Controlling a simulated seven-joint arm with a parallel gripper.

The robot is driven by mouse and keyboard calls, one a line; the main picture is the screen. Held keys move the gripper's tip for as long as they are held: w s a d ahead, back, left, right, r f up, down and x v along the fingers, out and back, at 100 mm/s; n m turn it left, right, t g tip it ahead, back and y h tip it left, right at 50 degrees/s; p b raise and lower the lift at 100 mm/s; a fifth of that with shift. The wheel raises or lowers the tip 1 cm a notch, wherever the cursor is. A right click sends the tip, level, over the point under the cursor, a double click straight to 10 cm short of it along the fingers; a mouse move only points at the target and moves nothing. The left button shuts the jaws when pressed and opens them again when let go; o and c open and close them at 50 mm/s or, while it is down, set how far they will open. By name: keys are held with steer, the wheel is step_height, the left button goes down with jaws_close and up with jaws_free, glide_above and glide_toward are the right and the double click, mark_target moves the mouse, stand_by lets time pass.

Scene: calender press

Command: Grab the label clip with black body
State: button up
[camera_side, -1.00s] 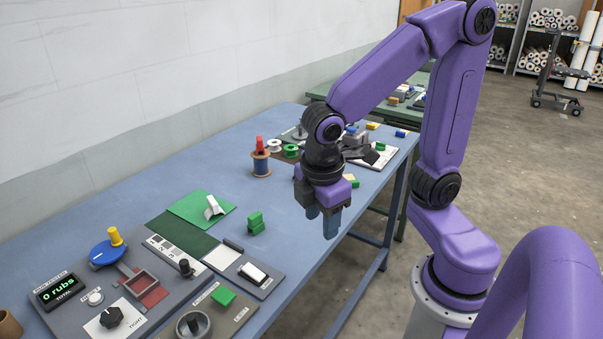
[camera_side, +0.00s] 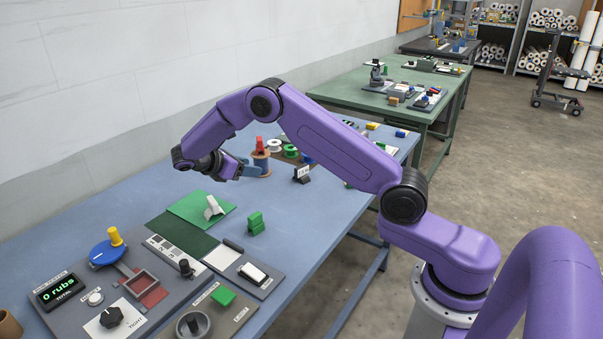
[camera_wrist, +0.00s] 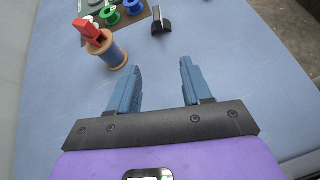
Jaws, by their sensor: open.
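The label clip with black body (camera_side: 302,174) stands upright on the blue table, right of the spools, with a pale label on its face. In the wrist view the black clip (camera_wrist: 161,20) is at the top centre, beyond my fingertips and roughly in line with the gap between them. My gripper (camera_side: 254,168) is low near the table, left of the clip and apart from it. In the wrist view my gripper (camera_wrist: 161,68) has its two blue fingers spread, with only table between them.
A wooden spool with blue thread (camera_wrist: 113,55) and a red clip (camera_wrist: 92,30) on top stand close to the left finger. Green and blue reels (camera_wrist: 109,15) sit on a board behind. A green block (camera_side: 256,222) and press panels lie nearer the camera.

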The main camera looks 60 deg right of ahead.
steer(key=g+h, duration=0.1)
glide_toward(301, 167)
steer(key=x, duration=0.3)
steer(key=shift+w, duration=0.3)
steer(key=shift+x, duration=2.6)
steer(key=shift+s, duration=0.2)
steer(key=shift+c, duration=0.3)
jaws_close()
